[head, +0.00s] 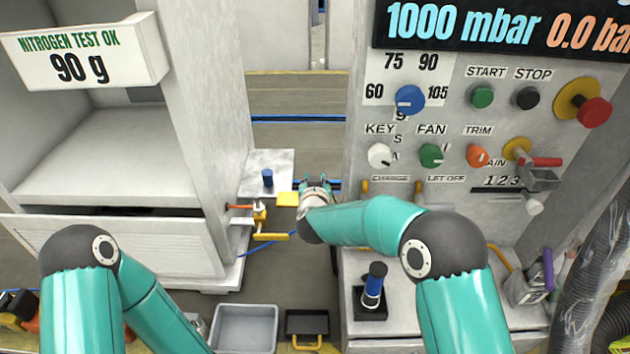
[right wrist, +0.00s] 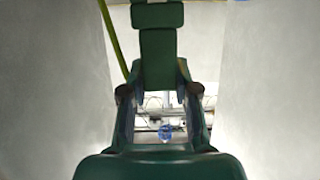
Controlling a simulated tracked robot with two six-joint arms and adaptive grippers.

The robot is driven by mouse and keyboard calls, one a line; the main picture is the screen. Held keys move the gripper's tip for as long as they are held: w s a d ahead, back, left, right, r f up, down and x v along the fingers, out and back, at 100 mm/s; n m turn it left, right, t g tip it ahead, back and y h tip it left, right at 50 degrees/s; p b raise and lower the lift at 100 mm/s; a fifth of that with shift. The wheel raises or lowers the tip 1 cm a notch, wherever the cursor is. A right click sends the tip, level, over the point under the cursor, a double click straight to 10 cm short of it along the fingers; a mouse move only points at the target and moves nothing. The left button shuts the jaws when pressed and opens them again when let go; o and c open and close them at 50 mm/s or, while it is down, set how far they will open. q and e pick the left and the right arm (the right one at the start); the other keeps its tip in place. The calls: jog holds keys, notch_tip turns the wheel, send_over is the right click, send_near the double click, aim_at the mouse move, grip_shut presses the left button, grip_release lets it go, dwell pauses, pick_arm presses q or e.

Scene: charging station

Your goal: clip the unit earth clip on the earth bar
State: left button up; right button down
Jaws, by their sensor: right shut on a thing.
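My right gripper (head: 315,187) is reached forward into the gap between the left cabinet and the control panel. In the right wrist view my right gripper (right wrist: 159,100) is shut on a dark green block, which looks like the unit earth clip (right wrist: 158,55). A yellow-green cable (right wrist: 112,42) runs up beside it on the left. The clip's jaws cannot be made out. I cannot pick out the earth bar for certain in either view. My left arm comes in at the lower left of the head view, and its gripper is not in view.
A yellow valve handle (head: 270,237) and a blue knob (head: 267,178) are left of my right gripper. The control panel (head: 450,120) stands close on the right. A grey tray (head: 246,328) and a black case (head: 307,325) lie below. Pale walls flank the right wrist view.

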jog(key=shift+f+b, duration=1.4)
jog(key=shift+f, duration=0.55)
jog(key=c, duration=0.8)
grip_release()
jog(key=v, duration=1.2)
jog(key=shift+r, duration=0.1)
